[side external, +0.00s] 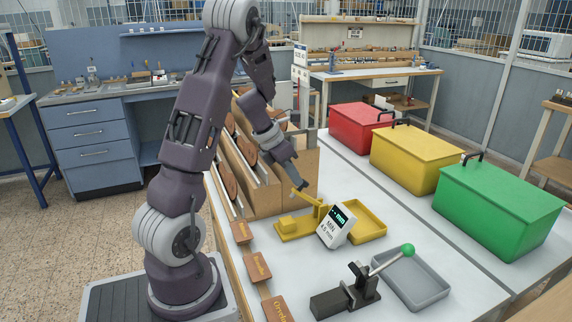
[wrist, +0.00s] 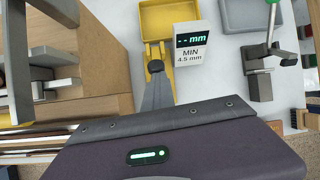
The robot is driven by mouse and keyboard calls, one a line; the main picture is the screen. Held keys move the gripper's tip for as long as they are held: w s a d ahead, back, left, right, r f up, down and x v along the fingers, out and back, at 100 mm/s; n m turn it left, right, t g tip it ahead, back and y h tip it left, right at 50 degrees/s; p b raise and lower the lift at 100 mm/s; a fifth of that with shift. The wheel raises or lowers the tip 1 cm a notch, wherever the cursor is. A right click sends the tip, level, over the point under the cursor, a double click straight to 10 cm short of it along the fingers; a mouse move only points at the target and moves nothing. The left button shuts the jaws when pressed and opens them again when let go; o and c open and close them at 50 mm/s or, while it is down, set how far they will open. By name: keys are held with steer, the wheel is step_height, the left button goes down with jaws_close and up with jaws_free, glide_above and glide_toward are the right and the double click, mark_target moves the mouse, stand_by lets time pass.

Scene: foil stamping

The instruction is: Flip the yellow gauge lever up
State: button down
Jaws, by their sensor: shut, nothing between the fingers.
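The yellow gauge (side external: 295,229) stands on the white bench, with a slim yellow lever (side external: 309,198) slanting above its base. Its white display box (side external: 337,224) reads "-- mm" and "MIN 4.5 mm"; the display also shows in the wrist view (wrist: 190,42). My gripper (side external: 300,186) is shut and empty, pointing down at the upper end of the lever. Whether it touches the lever I cannot tell. In the wrist view my gripper (wrist: 155,68) covers part of the yellow gauge (wrist: 148,52).
A yellow tray (side external: 371,226) sits behind the display. A black press with a green-knobbed handle (side external: 408,250) and a grey tray (side external: 425,286) stand at the front right. A wooden rack (side external: 296,183) is close behind my gripper. Red, yellow and green boxes (side external: 500,205) line the far side.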

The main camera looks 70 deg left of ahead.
steer(key=s+f, duration=0.1)
steer(key=f, duration=0.2)
steer(key=s+f, duration=0.2)
steer(key=f, duration=0.1)
steer(key=s+f, duration=0.1)
steer(key=f, duration=0.2)
steer(key=shift+s+f, duration=0.15)
steer(key=shift+s, duration=0.25)
steer(key=s+f, duration=0.2)
steer(key=shift+s+d+f, duration=0.15)
steer(key=shift+s+d, duration=0.15)
steer(key=shift+s, duration=0.1)
steer(key=v, duration=1)
steer(key=w+r+n+t+y, duration=0.2)
steer(key=w+r+n+y, duration=0.55)
steer(key=r+n, duration=0.65)
steer(key=s+d+r+n+h, duration=0.1)
steer(key=s+d+r+n, duration=0.1)
steer(key=d+n, duration=0.6)
steer(key=s+d+r+n+g+h, duration=0.1)
steer(key=s+d+r+n+h, duration=0.1)
steer(key=d+n, duration=0.6)
steer(key=s+d, duration=0.1)
steer(key=d, duration=0.2)
steer(key=shift+s+n, duration=0.2)
steer(key=shift+n, duration=0.2)
steer(key=shift+h, duration=0.25)
